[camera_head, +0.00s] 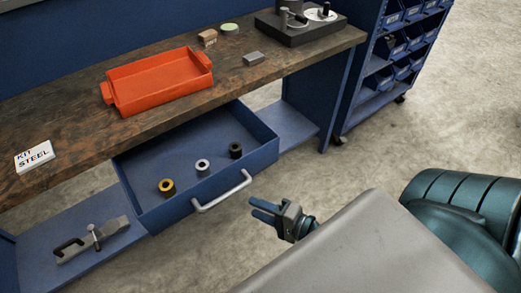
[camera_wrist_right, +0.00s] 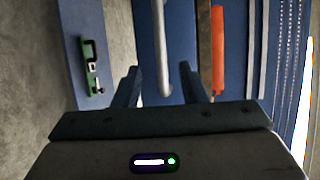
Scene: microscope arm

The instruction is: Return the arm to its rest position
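My right gripper (camera_head: 253,207) is in front of the pulled-out blue drawer (camera_head: 258,148), a little to the right of its grey handle (camera_head: 223,194). Its two fingers are spread with nothing between them in the head view, and a gap shows to the handle. In the right wrist view my right gripper (camera_wrist_right: 161,72) is also open. The handle (camera_wrist_right: 161,40) lines up between the fingertips there, beyond them. My left gripper is in neither view.
The drawer holds a yellow-black ring (camera_head: 166,187), a silver ring (camera_head: 202,167) and a black ring (camera_head: 235,150). An orange tray (camera_head: 158,85) stands on the workbench (camera_head: 75,135) above. A clamp tool (camera_head: 93,240) lies on the lower shelf. Bare floor lies right of the drawer.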

